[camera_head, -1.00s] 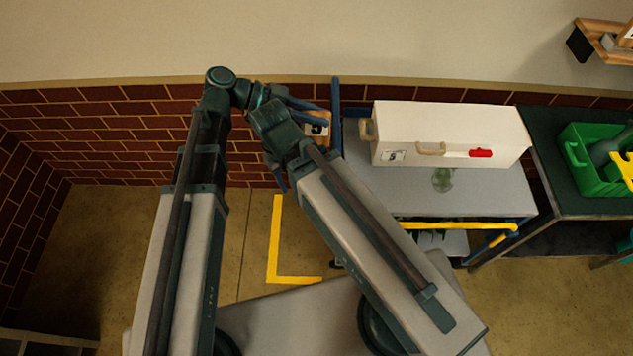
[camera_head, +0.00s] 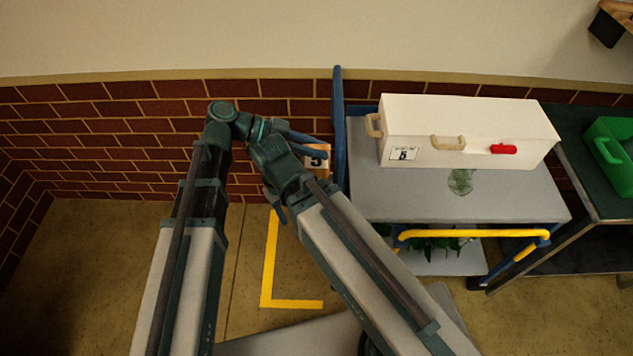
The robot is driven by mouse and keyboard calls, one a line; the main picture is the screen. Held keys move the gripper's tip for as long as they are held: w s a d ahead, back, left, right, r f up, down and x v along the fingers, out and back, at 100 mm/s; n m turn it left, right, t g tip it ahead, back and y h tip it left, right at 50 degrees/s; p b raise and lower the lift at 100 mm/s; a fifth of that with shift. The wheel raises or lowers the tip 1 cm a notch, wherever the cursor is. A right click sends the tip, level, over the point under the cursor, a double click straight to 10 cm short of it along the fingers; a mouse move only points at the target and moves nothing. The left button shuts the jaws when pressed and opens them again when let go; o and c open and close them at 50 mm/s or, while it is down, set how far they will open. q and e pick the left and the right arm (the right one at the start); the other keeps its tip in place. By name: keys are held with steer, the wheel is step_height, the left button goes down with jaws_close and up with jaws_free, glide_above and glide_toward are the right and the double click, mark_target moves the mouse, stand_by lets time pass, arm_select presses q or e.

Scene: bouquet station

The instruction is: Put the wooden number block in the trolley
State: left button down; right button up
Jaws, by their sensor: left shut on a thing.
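The wooden number block (camera_head: 318,161), light brown with a black 5 on a white face, shows just left of the trolley's blue upright. My left gripper (camera_head: 312,144) is shut on it; the arm parts hide part of the grip and the block's left side. The trolley (camera_head: 400,205) has a grey top shelf, blue posts, a yellow front rail and a lower shelf. The block appears beside the trolley's left end, not over the top shelf. My right gripper cannot be made out; a second arm link of mine crosses the middle.
A white box (camera_head: 465,125) with handles, a 5 label and a red latch stands on the trolley's top. A small glass item (camera_head: 460,181) is before it. Green leaves (camera_head: 430,245) show on the lower shelf. A dark table (camera_head: 585,170) with a green crate (camera_head: 612,150) is right.

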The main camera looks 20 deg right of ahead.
mark_target(317, 170)
arm_select(q)
steer(key=shift+f+b, duration=3.55)
steer(key=shift+f, duration=0.7)
arm_select(e)
step_height(317, 170, down, 8)
steer(key=shift+f, duration=0.25)
arm_select(q)
steer(key=shift+f, duration=0.15)
steer(key=c, duration=0.7)
jaws_free()
steer(key=shift+c, duration=0.2)
arm_select(e)
steer(key=shift+f, duration=0.15)
arm_select(q)
steer(key=shift+r, duration=0.3)
steer(key=p+v, duration=0.4)
steer(key=v, duration=0.8)
steer(key=shift+p, duration=0.3)
arm_select(e)
steer(key=shift+r, duration=2.5)
arm_select(q)
steer(key=shift+f, duration=0.1)
